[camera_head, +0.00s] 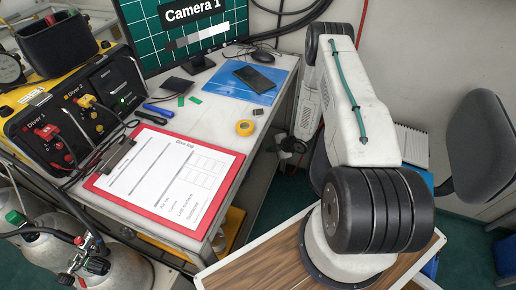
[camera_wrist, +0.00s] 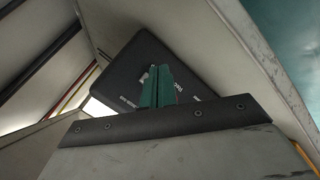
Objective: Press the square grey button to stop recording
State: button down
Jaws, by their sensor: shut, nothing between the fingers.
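The black diver air panel (camera_head: 82,112) stands at the left of the desk in the head view. Its right section carries a small lit green light (camera_head: 123,100). I cannot make out a square grey button on it at this size. My gripper (camera_wrist: 157,72) shows in the wrist view with its green fingers shut and empty. The fingers are in front of a dark box with white lettering (camera_wrist: 132,75), and I cannot tell whether they touch it. In the head view my gripper is not clearly visible; my arm reaches down beside the desk's right edge, away from the panel.
A red clipboard (camera_head: 101,184) lies at the desk's front. A monitor (camera_head: 183,30) stands behind. An office chair (camera_head: 478,145) is at the far right.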

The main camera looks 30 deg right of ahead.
jog(key=shift+s+d, duration=0.55)
jog(key=shift+s, duration=0.2)
jog(key=shift+s+d, duration=0.5)
jog(key=shift+s, duration=0.2)
